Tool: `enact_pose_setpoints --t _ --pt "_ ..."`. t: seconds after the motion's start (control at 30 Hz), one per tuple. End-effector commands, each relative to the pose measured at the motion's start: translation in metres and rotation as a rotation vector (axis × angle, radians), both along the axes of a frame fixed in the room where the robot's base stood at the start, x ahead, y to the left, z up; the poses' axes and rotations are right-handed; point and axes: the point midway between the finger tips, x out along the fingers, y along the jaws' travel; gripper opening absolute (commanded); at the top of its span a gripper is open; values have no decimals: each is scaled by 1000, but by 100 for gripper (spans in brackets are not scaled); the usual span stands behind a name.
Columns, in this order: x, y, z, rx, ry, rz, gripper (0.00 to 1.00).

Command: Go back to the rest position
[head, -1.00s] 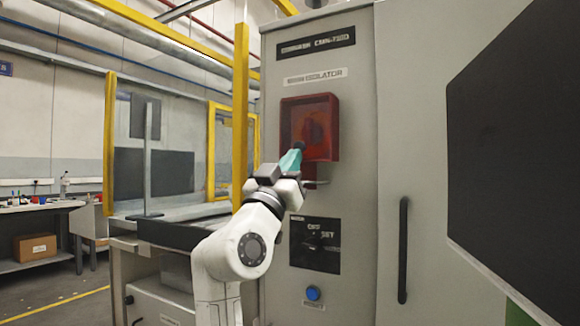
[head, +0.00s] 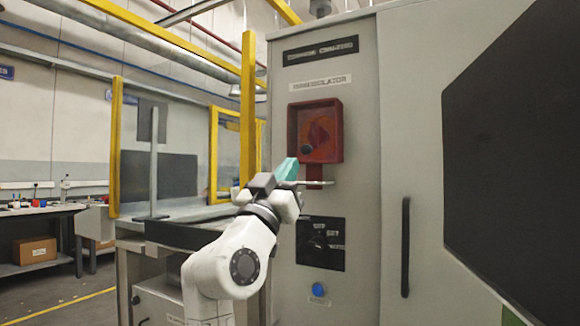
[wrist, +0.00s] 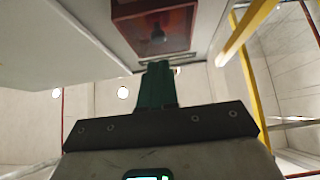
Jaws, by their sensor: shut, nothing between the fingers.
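My gripper (head: 288,169) is shut and empty, its teal fingers together and pointing up and right. It is in front of the grey cabinet, just below and left of the red isolator box (head: 315,130), and looks apart from it. In the wrist view the shut teal fingers of my gripper (wrist: 158,82) are at the middle, below the isolator box (wrist: 155,28). My white arm is bent and raised at the lower middle of the head view. A dark knob on the red switch face shows in the box.
The grey cabinet (head: 365,180) fills the right, with a black handle (head: 405,245), a dark panel (head: 515,150), a black switch plate (head: 320,243) and a blue button (head: 318,290). Yellow posts (head: 248,110) stand left. A workbench (head: 40,210) is at the far left; open floor lies before it.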

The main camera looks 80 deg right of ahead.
Motion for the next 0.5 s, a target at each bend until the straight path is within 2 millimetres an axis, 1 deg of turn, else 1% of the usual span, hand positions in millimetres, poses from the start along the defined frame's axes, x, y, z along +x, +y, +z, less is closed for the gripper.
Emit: enact_pose_setpoints --t 0.03,0.3,0.5 --pt "3 6 -6 1 3 2 0" --pt "10 36 -36 0 3 4 0" --pt "14 51 -51 1 2 3 0"
